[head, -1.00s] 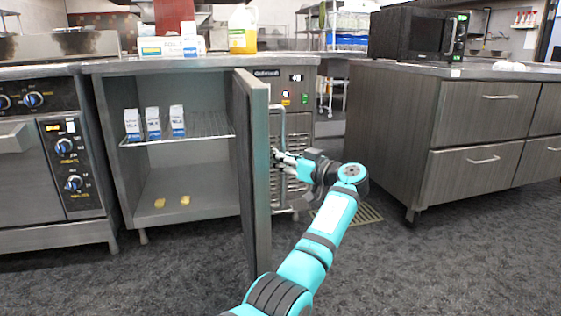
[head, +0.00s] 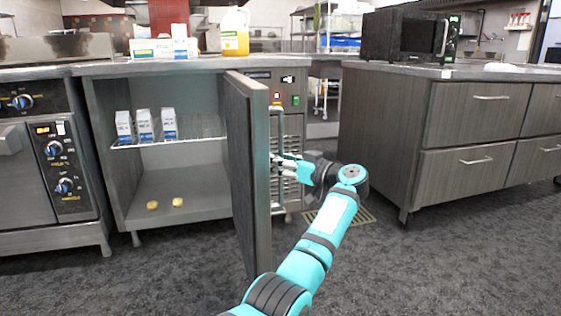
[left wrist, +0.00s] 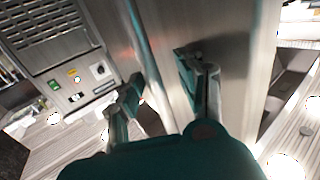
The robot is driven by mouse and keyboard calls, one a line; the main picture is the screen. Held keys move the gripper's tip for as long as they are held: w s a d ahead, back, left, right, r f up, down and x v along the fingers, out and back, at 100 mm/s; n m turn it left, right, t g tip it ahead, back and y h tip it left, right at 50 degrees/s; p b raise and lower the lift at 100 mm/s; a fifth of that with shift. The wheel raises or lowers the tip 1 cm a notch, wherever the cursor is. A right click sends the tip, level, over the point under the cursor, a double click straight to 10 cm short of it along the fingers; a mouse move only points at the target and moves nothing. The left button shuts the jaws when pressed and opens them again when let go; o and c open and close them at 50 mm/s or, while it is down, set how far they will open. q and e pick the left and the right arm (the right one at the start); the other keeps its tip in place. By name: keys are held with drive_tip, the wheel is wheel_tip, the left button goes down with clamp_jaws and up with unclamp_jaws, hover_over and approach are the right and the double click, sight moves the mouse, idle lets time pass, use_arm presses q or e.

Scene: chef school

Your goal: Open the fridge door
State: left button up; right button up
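The fridge door (head: 243,165) stands wide open, roughly square to the cabinet, with its inner face towards the open interior (head: 180,195). Its vertical bar handle (head: 281,125) is on the outer face, on the right side in the head view. My left gripper (head: 278,165) is at this handle. In the left wrist view the handle (left wrist: 146,50) passes between the two fingers of my left gripper (left wrist: 160,78). The fingers look spread around the bar, with a gap to the right finger. My right gripper is not in view.
Several milk cartons (head: 145,125) stand on the wire shelf (head: 205,128), and two small yellow items (head: 178,202) lie on the fridge floor. An oven (head: 45,160) is at left. A drawer counter (head: 450,140) with a microwave (head: 412,35) is at right. Floor (head: 400,265) in front is clear.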

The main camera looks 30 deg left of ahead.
use_arm(q)
drive_tip(key=shift+r, duration=0.1)
drive_tip(key=s+d, duration=0.1)
drive_tip(key=d, duration=1)
drive_tip(key=shift+s+d, duration=0.25)
drive_tip(key=shift+d, duration=0.1)
